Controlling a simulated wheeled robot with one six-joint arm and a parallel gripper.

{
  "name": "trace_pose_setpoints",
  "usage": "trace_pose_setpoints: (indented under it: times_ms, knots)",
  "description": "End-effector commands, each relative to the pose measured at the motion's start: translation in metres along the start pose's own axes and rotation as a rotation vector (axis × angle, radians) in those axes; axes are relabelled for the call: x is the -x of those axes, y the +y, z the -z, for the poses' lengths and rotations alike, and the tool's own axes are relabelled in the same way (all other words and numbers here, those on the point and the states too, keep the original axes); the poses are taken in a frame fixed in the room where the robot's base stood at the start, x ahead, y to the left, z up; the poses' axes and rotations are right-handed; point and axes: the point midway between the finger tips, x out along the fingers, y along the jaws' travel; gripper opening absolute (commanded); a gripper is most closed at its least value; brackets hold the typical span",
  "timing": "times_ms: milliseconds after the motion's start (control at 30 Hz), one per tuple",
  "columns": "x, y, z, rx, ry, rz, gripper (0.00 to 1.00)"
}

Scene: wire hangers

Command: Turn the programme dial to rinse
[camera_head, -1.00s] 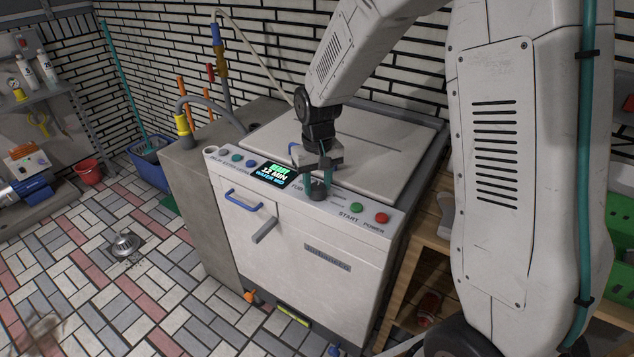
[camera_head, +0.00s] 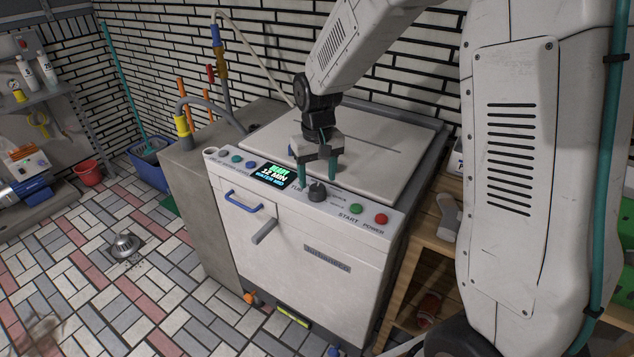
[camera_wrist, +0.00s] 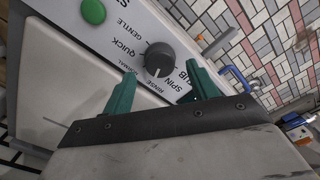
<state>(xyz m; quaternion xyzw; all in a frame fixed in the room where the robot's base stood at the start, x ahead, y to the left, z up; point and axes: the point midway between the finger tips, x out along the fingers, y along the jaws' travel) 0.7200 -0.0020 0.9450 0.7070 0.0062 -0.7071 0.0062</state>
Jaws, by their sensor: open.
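The programme dial (camera_head: 317,192) is a dark round knob on the white machine's sloped control panel, between the display and the green START button. It also shows in the wrist view (camera_wrist: 160,57), with labels around it including QUICK, NORMAL, RINSE and SPIN. Its white mark points toward the RINSE label (camera_wrist: 144,84), near the SPIN side. My gripper (camera_head: 318,178) is open and empty, just above and behind the dial. In the wrist view its green fingertips (camera_wrist: 162,76) are spread to either side of the dial's near edge, apparently clear of it.
The green START button (camera_head: 356,209) and red POWER button (camera_head: 381,219) lie right of the dial. The lit display (camera_head: 271,175) lies left. The machine's flat lid (camera_head: 390,150) is behind. A wooden shelf (camera_head: 408,275) stands close on the right.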

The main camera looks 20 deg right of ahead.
Motion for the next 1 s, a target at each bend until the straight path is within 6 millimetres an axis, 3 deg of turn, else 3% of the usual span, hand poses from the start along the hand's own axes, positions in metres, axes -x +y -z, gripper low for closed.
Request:
trace_pose_setpoints:
  times_ms: [100,333,867,1000]
  knots:
    - [0.023,0.0,0.001,0.0,0.004,0.0,0.59]
    - [0.047,0.0,0.0,0.0,0.001,0.0,0.59]
    - [0.049,0.0,-0.002,0.002,-0.008,0.0,0.59]
    - [0.041,0.002,-0.031,0.01,-0.088,-0.004,0.59]
